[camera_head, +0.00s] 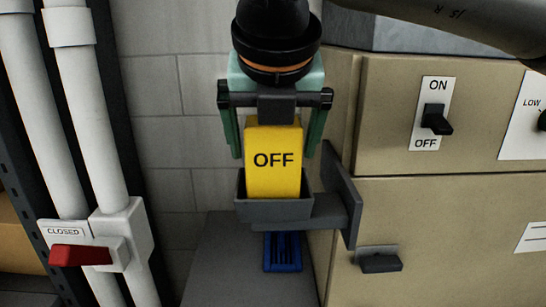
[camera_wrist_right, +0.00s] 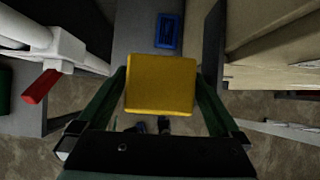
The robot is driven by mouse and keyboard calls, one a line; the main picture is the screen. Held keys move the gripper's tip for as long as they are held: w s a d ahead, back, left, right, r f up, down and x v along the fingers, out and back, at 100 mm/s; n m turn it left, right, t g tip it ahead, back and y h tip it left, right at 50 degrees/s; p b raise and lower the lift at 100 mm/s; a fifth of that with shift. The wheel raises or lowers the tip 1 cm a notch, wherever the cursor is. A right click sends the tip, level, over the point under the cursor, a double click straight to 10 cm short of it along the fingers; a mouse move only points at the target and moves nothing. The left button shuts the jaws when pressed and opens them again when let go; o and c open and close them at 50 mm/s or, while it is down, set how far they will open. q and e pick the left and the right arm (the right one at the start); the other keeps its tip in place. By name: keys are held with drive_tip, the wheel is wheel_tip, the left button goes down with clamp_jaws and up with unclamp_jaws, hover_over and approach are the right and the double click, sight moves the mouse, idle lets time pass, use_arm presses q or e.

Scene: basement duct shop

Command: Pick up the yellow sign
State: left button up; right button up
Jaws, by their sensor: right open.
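The yellow sign (camera_head: 273,178), a block marked OFF, stands upright in a grey holder (camera_head: 272,210) fixed to the side of the beige cabinet. My right gripper (camera_head: 272,152) is above it, pointing down, with its green fingers apart on the left and right of the sign's upper part. In the right wrist view the sign (camera_wrist_right: 160,84) lies between the two fingers, with small gaps seeming to show beside it. The sign's lower end is hidden inside the holder. My left gripper is not in view.
The beige cabinet (camera_head: 440,230) with an ON/OFF switch (camera_head: 437,119) stands close on the right. White pipes (camera_head: 88,120) with a red lever (camera_head: 80,255) marked CLOSED run at the left. A blue object (camera_head: 283,252) lies below the holder. A grey block wall is behind.

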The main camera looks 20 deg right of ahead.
drive_tip(key=c, duration=1.3)
drive_tip(key=shift+o, duration=0.2)
drive_tip(key=shift+r, duration=0.1)
